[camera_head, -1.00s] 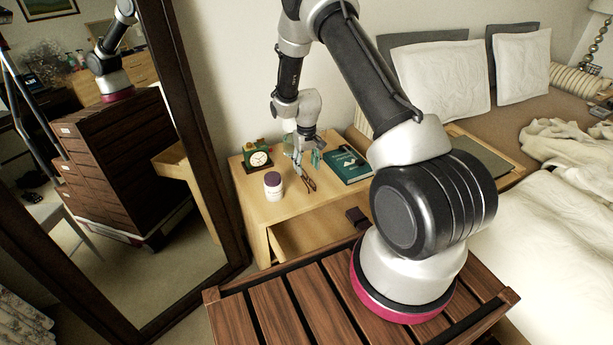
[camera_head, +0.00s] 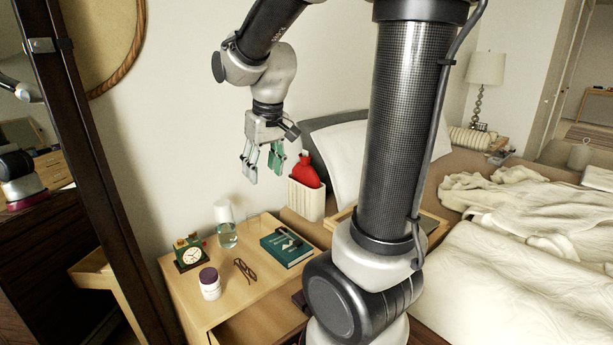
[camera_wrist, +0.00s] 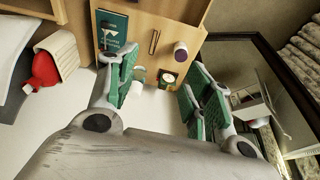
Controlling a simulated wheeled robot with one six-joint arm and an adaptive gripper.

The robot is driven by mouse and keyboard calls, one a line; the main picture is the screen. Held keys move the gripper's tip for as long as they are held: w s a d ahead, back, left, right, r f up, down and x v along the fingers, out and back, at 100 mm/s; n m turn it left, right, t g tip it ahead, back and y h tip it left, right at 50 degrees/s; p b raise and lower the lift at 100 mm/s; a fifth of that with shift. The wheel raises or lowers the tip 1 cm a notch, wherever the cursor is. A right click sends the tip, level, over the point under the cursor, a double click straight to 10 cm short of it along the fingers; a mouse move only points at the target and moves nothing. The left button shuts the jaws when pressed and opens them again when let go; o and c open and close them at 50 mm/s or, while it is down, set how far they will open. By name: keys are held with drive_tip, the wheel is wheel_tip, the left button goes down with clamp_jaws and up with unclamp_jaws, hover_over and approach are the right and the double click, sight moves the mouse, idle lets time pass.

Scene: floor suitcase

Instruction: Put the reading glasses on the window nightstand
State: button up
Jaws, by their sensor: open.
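Brown-framed reading glasses (camera_head: 245,270) lie on the light wood nightstand (camera_head: 228,308), between a white jar with a purple lid and a green book. They also show in the wrist view (camera_wrist: 154,42), seen edge-on. My gripper (camera_head: 263,172) is open and empty, well above the back of the nightstand and apart from the glasses. Its green-padded fingers (camera_wrist: 160,78) are spread in the wrist view. No window shows beside this nightstand.
The jar (camera_head: 210,284), green clock (camera_head: 190,254), glass carafe (camera_head: 226,232) and green book (camera_head: 287,247) share the top. The drawer below is open. A red hot-water bottle (camera_head: 304,170) sits in a cream holder (camera_head: 306,200). A dark-framed mirror stands left, the bed right.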

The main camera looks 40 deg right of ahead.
drive_tip(key=s+r, duration=0.1)
drive_tip(key=s, duration=0.7)
drive_tip(key=s+r+t, duration=0.1)
drive_tip(key=s+r, duration=0.1)
drive_tip(key=s, duration=0.6)
drive_tip(key=shift+s+r, duration=0.3)
